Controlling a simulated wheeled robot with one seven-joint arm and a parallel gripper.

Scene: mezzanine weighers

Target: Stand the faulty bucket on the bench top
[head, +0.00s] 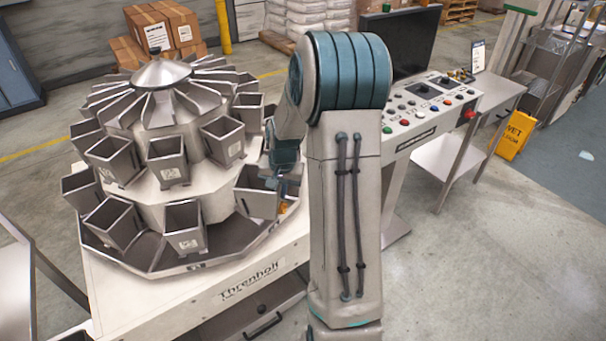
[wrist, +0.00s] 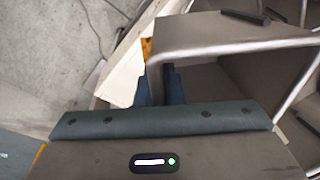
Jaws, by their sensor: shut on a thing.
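A grey metal bucket (head: 257,203) sits at the right side of the round weigher, among several similar buckets. My gripper (head: 283,180) is at its right side, partly hidden by my arm. In the wrist view the blue fingers (wrist: 167,86) are shut at the near-left edge of an open-topped grey bucket (wrist: 225,33). A small orange part (head: 283,207) shows beside the bucket, and orange also shows behind the fingers in the wrist view (wrist: 147,48). A grey bench (head: 497,90) with a lower shelf stands right of the control console.
The weigher (head: 160,112) fills the left, its buckets close around my gripper. The control console (head: 428,108) with a monitor stands behind my arm. A yellow wet-floor sign (head: 515,136) stands right of the bench. Concrete floor at the lower right is clear.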

